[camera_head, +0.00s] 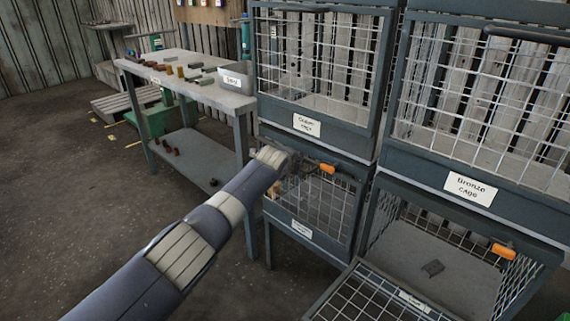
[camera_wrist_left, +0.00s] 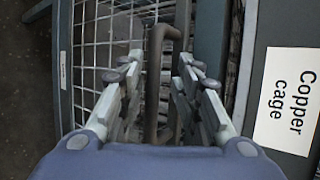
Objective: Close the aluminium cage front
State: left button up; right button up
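My left arm reaches to the lower left cage. Its gripper (camera_head: 284,166) is at the top of that cage's mesh front (camera_head: 322,205), which stands upright or nearly so; I cannot tell if it is fully shut. In the left wrist view, the open fingers (camera_wrist_left: 155,88) stand either side of a dark bent handle (camera_wrist_left: 160,62), with gaps visible. The cage's label (camera_head: 302,229) is too small to read. The lower right cage has its front (camera_head: 375,300) folded down; its label (camera_head: 414,302) is also unreadable. My right gripper is out of view.
Above are the copper cage (camera_head: 265,108), its label close beside the gripper in the wrist view (camera_wrist_left: 290,100), and the bronze cage (camera_head: 425,160). Orange pieces (camera_head: 327,168) sit at the lower cages. A workbench (camera_head: 190,88) with small parts stands left; the floor in front is clear.

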pick_arm(q)
jog(key=v, duration=1.1)
jog(key=shift+s, duration=0.15)
dwell(0.5)
